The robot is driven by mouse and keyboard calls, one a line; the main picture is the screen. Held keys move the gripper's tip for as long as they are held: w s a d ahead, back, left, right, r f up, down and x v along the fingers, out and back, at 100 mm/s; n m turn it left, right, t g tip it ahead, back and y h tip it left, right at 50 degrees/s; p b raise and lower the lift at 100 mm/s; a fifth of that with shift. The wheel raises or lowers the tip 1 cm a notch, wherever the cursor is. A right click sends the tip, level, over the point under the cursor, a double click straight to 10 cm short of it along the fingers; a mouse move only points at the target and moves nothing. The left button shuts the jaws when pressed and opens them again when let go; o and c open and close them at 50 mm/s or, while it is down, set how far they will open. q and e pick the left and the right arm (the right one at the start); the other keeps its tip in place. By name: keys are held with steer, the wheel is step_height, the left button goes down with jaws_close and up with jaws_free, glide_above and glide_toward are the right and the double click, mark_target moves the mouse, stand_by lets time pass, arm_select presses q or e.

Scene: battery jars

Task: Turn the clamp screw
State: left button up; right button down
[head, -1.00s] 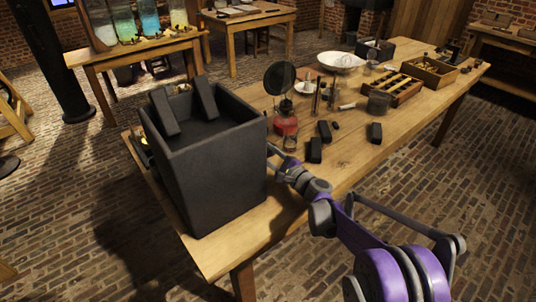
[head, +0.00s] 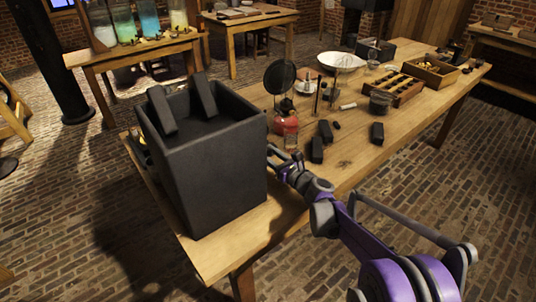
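A large dark open-topped box (head: 205,175) stands at the near left end of the wooden table. Two dark slabs (head: 161,110) stick up from its top. I cannot make out the clamp screw. My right gripper (head: 272,153) comes in from the lower right and is low beside the box's right wall, above the table. Its fingertips are small and partly lost against the box, so I cannot tell whether they touch it or hold anything. My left gripper is not in view.
Behind my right gripper stand a red burner (head: 285,120) and a round dark disc (head: 280,76). Several small black blocks (head: 317,149) lie nearby. A white bowl (head: 342,61) and wooden trays (head: 397,89) are farther back. The near right table strip is fairly clear.

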steer(key=m+b, duration=0.1)
steer(key=m, duration=0.4)
steer(key=shift+m, duration=0.3)
steer(key=shift+m+b, duration=0.55)
steer(key=shift+m, duration=1.55)
steer(key=shift+c, duration=2.2)
jaws_free()
steer(key=p+v, duration=0.1)
steer(key=v, duration=1)
steer(key=shift+a, duration=0.1)
